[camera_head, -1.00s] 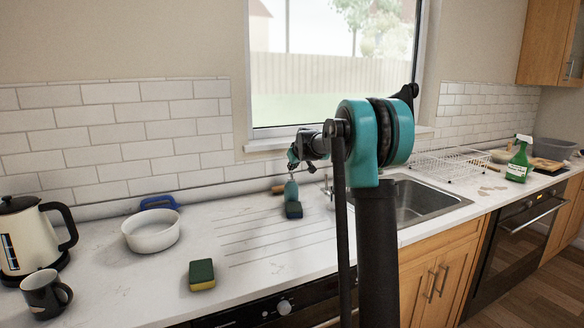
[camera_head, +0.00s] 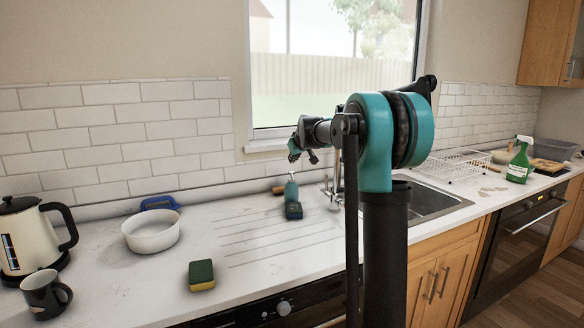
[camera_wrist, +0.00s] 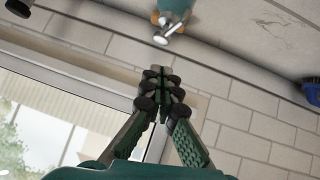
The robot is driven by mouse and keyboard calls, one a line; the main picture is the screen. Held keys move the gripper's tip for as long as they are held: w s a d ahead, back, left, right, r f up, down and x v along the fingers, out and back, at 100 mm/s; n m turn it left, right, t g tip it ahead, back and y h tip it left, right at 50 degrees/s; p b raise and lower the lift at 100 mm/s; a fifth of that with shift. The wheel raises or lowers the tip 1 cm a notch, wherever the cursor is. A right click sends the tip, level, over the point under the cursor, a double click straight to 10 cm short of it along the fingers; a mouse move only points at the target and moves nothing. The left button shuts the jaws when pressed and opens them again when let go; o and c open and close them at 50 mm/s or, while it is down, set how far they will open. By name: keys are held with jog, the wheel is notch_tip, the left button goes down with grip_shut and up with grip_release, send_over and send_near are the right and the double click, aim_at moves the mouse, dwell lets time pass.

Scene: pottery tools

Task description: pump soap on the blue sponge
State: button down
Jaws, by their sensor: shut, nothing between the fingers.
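The teal soap bottle (camera_head: 291,189) stands upright on the counter near the back wall. The dark blue sponge (camera_head: 294,211) lies directly in front of its base. In the wrist view, the soap bottle (camera_wrist: 174,10) shows upside down at the top edge, its pump spout pointing towards my fingers. My gripper (camera_head: 303,156) is above the bottle's top, apart from it. Its fingers (camera_wrist: 160,85) are together and empty in the wrist view. I cannot tell whether there is soap on the sponge.
A green and yellow sponge (camera_head: 202,275) lies at the front of the counter. A white bowl (camera_head: 152,232), kettle (camera_head: 30,240) and dark mug (camera_head: 45,294) stand left. The sink (camera_head: 430,201) is right, partly behind my arm. The drainboard's front is clear.

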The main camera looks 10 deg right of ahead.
jog(key=v, duration=0.6)
jog(key=shift+s, duration=0.15)
dwell(0.7)
